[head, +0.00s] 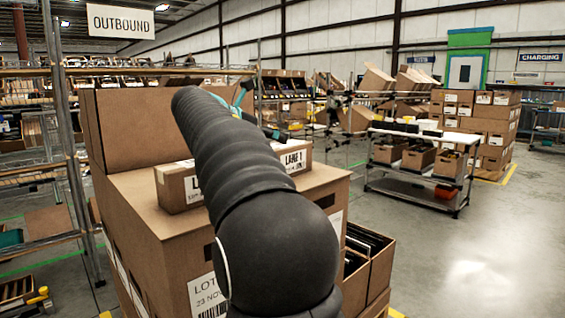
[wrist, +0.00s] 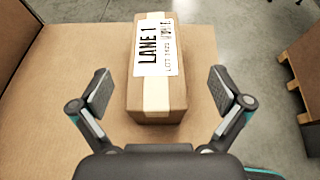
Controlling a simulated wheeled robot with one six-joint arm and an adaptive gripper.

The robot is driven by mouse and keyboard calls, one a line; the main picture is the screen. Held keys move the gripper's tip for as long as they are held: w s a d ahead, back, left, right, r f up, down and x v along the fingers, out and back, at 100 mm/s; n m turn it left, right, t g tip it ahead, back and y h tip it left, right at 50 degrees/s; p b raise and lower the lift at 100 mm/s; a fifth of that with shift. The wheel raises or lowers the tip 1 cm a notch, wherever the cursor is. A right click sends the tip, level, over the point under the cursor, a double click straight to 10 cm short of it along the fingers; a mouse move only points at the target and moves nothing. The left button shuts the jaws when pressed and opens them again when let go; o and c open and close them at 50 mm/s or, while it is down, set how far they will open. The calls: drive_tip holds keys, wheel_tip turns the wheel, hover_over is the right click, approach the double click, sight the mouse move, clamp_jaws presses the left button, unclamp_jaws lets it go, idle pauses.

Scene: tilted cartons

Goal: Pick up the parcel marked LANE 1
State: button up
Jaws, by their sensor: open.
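The LANE 1 parcel (wrist: 154,93) is a brown taped box with a white label on its top. It lies on top of a big carton (wrist: 75,85). In the head view the parcel (head: 175,191) is partly hidden behind my dark arm, with lettering showing on either side of it. My gripper (wrist: 159,92) is open and empty. In the wrist view its two pads appear on either side of the parcel's near end, with gaps on both sides. The height of the pads above the parcel is hard to tell.
A taller brown carton face (head: 130,130) rises behind the parcel at left. Open boxes of files (head: 372,247) stand right of the big carton. A metal rack (head: 75,150) is at left, and a cart (head: 420,165) stands further right.

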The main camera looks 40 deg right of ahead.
sight(282, 145)
drive_tip(key=shift+w+x, duration=0.1)
drive_tip(key=shift+x, duration=1.6)
drive_tip(key=shift+w+x, duration=0.15)
drive_tip(key=shift+x, duration=1.55)
drive_tip(key=shift+a+f, duration=0.1)
drive_tip(key=c, duration=1.5)
